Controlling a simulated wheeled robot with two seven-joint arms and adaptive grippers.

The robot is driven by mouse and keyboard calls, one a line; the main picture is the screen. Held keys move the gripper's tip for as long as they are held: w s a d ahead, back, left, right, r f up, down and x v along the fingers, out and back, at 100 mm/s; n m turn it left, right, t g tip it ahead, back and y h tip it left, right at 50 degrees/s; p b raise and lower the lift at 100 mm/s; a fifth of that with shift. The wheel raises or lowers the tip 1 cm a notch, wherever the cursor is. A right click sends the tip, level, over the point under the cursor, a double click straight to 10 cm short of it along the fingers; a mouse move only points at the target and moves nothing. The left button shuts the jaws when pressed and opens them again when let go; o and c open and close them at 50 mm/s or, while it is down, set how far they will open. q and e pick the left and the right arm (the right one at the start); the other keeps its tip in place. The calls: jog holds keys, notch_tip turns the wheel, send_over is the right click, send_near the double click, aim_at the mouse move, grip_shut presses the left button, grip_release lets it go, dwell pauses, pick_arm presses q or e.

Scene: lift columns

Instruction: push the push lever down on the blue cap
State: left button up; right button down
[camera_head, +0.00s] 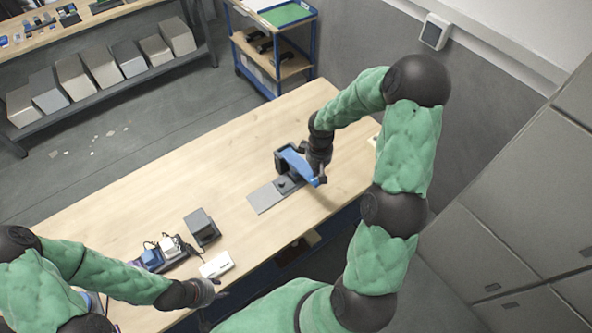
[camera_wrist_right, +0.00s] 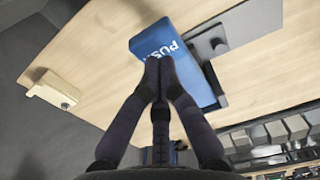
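The blue push lever (camera_head: 295,159), marked with white letters that read as PUSH, sits on a dark stand (camera_head: 280,160) with a flat grey plate (camera_head: 266,196) on the table. In the right wrist view the lever (camera_wrist_right: 195,80) lies right beyond my right gripper's fingertips (camera_wrist_right: 160,62). The fingers are together with nothing visible between them, and they overlap the lever's face; I cannot tell whether they touch it. In the head view my right gripper (camera_head: 320,178) is beside the lever's end. I cannot make out a separate blue cap. My left gripper (camera_head: 218,290) is low at the table's front edge, its fingers unclear.
A dark grey box (camera_head: 201,226), a dark holder with small devices (camera_head: 165,252) and a white box (camera_head: 216,265) stand on the table near my left gripper. A small beige block (camera_wrist_right: 53,90) lies at the table edge.

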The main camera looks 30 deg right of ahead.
aim_at(316, 181)
pick_arm(q)
jog(key=shift+s+f+b, duration=0.1)
jog(key=shift+f+b, duration=2)
jog(key=shift+b, duration=0.05)
pick_arm(e)
jog(key=shift+s+f, duration=0.15)
jog(key=shift+f, duration=2.1)
pick_arm(q)
jog(key=shift+d+f+b, duration=0.1)
jog(key=shift+f+b, duration=0.4)
jog(key=shift+f, duration=0.05)
pick_arm(e)
jog(key=shift+d+f, duration=0.15)
jog(key=shift+f, duration=0.4)
pick_arm(q)
jog(key=shift+o, duration=0.5)
jog(key=shift+s+f+b, duration=0.1)
jog(key=shift+f+b, duration=0.5)
pick_arm(e)
jog(key=shift+f, duration=0.3)
pick_arm(q)
jog(key=shift+c, duration=0.5)
jog(key=shift+f, duration=0.1)
pick_arm(e)
jog(key=shift+a, duration=0.3)
pick_arm(q)
jog(key=shift+a+f, duration=0.1)
jog(key=shift+a, duration=0.1)
